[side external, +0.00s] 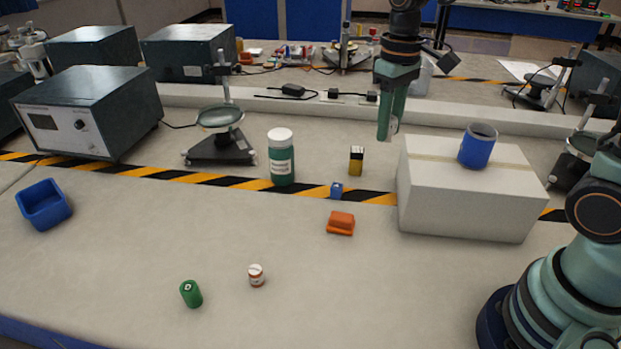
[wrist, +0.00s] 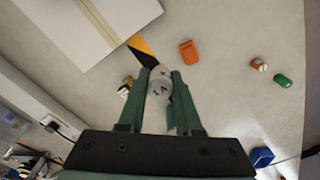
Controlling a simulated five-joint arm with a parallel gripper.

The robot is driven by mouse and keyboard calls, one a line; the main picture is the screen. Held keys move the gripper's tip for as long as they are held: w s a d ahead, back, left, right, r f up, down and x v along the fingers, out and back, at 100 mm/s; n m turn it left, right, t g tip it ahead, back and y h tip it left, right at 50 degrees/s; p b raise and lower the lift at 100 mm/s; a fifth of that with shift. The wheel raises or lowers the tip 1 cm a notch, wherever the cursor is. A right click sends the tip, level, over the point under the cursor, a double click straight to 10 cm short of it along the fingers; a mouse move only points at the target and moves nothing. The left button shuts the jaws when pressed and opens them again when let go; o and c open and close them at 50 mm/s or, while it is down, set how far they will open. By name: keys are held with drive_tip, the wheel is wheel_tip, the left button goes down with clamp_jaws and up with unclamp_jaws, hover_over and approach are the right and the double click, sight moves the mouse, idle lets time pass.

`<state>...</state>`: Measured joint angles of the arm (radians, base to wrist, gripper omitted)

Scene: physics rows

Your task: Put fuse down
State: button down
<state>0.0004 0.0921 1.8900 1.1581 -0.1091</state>
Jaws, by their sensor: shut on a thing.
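My gripper (side external: 388,132) hangs high above the far part of the table, just left of the white box. Its green fingers point down. A small pale grey fuse (side external: 394,125) shows between the fingertips. In the wrist view my gripper (wrist: 164,78) is shut on the fuse (wrist: 159,88), a pale rounded piece with dark markings that look like "1 A". The fuse is held clear of the table. The fingers hide part of its sides.
A white box (side external: 465,195) carries a blue cup (side external: 479,146). A blue bin (side external: 43,207) sits far left.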

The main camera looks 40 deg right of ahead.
wheel_tip(320, 180, down, 20)
drive_tip(key=shift+r, duration=0.25)
drive_tip(key=shift+f, duration=0.15)
idle(0.3)
drive_tip(key=c, duration=0.6)
unclamp_jaws()
drive_tip(key=shift+w, duration=0.1)
wheel_tip(320, 180, up, 13)
wheel_tip(320, 180, up, 6)
drive_tip(key=t, duration=0.2)
hover_over(373, 215)
drive_tip(key=s, duration=0.3)
drive_tip(key=s+r+m+t, duration=0.1)
drive_tip(key=s+r+t, duration=0.1)
drive_tip(key=s+r, duration=0.2)
drive_tip(key=shift+s+r+t, duration=0.3)
drive_tip(key=shift+s+t, duration=0.05)
drive_tip(key=shift+t, duration=0.05)
drive_tip(key=shift+o, duration=0.5)
drive_tip(key=shift+s+r+t, duration=0.3)
drive_tip(key=shift+s+t, duration=0.1)
drive_tip(key=shift+s, duration=0.25)
